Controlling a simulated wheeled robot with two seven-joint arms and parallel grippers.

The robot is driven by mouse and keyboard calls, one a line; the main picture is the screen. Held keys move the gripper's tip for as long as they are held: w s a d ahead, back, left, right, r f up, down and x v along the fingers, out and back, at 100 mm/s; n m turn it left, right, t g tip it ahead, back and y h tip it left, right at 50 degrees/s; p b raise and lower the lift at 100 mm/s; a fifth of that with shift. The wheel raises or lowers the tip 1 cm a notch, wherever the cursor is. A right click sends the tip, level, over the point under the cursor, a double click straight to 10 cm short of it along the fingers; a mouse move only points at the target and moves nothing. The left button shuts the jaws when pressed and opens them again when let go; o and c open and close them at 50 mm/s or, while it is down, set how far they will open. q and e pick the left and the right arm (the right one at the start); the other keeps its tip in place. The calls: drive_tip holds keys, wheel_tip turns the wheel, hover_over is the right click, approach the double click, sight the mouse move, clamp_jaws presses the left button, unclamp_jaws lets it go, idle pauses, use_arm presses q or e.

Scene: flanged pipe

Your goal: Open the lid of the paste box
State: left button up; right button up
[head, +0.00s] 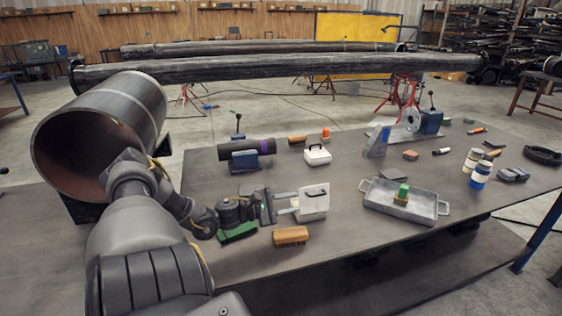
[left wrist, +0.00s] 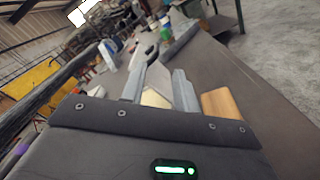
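A second white box with a dark handle (head: 317,155) sits farther back and looks closed. Neither carries a readable label, so I cannot tell which is the paste box. My left gripper is open, its two fingers apart and pointing at the nearer box. In the left wrist view a pale surface (left wrist: 154,98) shows between the fingers; contact is unclear. My right gripper is out of view.
A brown brush-like block (head: 290,236) lies just in front of the gripper, and a green item (head: 238,232) lies beneath it. A metal tray (head: 407,209) with a green-topped block is to the right. Bare table lies between box and tray.

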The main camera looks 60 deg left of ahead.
use_arm(q)
drive_tip(key=v, duration=0.3)
drive_tip(key=shift+r, duration=0.1)
idle(0.5)
